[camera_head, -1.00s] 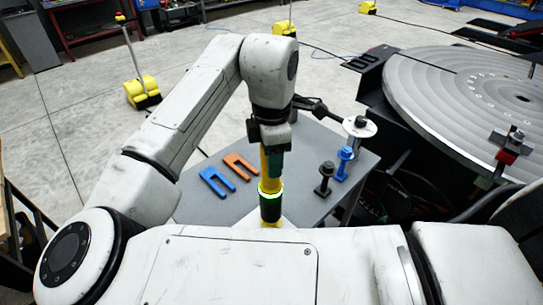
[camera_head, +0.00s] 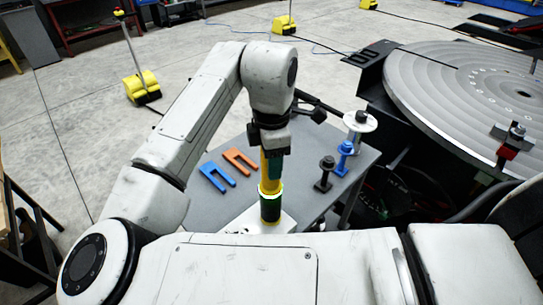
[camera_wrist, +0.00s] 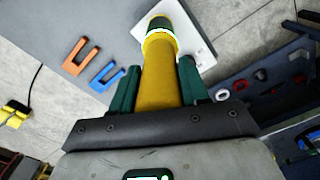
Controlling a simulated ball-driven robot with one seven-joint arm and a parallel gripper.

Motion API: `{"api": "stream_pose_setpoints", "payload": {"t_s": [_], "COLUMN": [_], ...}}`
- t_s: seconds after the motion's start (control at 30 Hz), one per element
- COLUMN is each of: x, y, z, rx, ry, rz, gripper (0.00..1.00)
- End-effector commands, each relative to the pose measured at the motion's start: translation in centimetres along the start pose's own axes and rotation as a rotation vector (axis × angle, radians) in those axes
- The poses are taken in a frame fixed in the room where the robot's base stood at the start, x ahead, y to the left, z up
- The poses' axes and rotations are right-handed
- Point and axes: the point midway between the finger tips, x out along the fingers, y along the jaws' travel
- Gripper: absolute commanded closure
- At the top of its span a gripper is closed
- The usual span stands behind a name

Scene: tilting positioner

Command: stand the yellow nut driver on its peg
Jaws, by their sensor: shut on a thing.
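The yellow nut driver (camera_head: 271,167) is held in my gripper (camera_head: 272,145) over the near part of the grey table, looking about upright in the head view. In the wrist view its yellow handle (camera_wrist: 158,88) lies between the green fingers (camera_wrist: 156,84), which are shut on it. A bright pale-green ring circles the driver, with a dark green end (camera_wrist: 160,23) past it. That end is over or on a white plate (camera_wrist: 196,42), which shows in the head view too (camera_head: 284,222). I cannot tell whether it touches the plate. I cannot make out the peg; it may be hidden behind the driver.
An orange fork-shaped piece (camera_head: 240,155) and a blue one (camera_head: 210,173) lie left on the table. A black bolt (camera_head: 326,170), a blue bolt (camera_head: 344,155) and a white-disc part (camera_head: 360,122) stand right. A large grey turntable (camera_head: 455,85) is beyond at right.

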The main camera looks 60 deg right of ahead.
Motion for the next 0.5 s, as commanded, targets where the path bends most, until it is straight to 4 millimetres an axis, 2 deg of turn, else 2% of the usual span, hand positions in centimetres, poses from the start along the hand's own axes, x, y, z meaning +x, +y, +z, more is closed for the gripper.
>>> {"api": "stream_pose_setpoints", "payload": {"t_s": [0.47, 0.5], "x": [0.60, 0.60], "y": [0.01, 0.01], "z": [0.01, 0.01], "rx": [0.000, 0.000], "ry": [-0.001, -0.001], "rz": [0.001, 0.001], "gripper": [0.92, 0.52]}}
